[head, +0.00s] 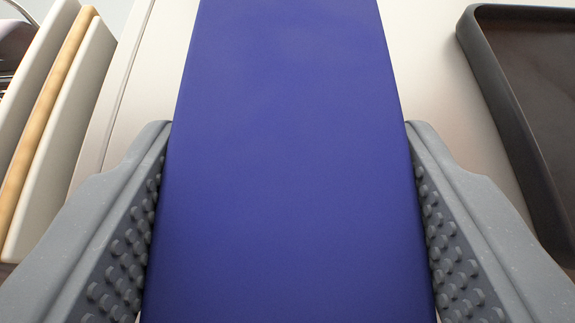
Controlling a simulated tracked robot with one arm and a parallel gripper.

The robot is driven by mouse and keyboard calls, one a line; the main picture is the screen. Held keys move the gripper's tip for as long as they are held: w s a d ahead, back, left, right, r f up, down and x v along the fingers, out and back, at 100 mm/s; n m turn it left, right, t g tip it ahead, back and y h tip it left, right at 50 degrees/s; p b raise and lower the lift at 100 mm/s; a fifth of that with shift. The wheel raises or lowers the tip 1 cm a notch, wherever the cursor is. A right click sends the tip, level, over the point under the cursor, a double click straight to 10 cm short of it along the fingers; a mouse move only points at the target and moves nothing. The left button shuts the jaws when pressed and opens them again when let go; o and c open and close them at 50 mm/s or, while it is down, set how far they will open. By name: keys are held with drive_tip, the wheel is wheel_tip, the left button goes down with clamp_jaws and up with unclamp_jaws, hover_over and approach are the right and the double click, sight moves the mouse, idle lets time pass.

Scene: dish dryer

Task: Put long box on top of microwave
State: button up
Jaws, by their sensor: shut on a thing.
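A long blue box (285,130) fills the middle of the head view, running from the bottom edge to the top edge. My gripper (288,135) is shut on the box, with one grey studded finger against its left side and one against its right side. The far end of the box is out of view at the top. I cannot make out a microwave for certain.
A pale flat surface (430,70) lies behind the box. A dark tray with a raised rim (490,85) is at the right. At the left stand upright boards (65,130), white and wood-coloured. A small metal rack part (8,60) shows at the top left corner.

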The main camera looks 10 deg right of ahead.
drive_tip(key=shift+f, duration=0.15)
drive_tip(key=o, duration=1.3)
drive_tip(key=b+v, duration=0.4)
drive_tip(key=v, duration=1)
drive_tip(key=s+a+r+t+b, duration=0.1)
drive_tip(key=s+a+b, duration=0.3)
drive_tip(key=s, duration=0.3)
drive_tip(key=s+a+r+n+t+y+b, duration=0.1)
drive_tip(key=s+a+r+b, duration=0.1)
drive_tip(key=s+a+b, duration=0.2)
drive_tip(key=s+a+r+n+t+y+b, duration=0.1)
drive_tip(key=s+a+b, duration=0.4)
drive_tip(key=s, duration=0.7)
drive_tip(key=shift+a+r, duration=0.3)
drive_tip(key=shift+a, duration=0.25)
drive_tip(key=shift+a+r, duration=0.3)
drive_tip(key=shift+a, duration=0.3)
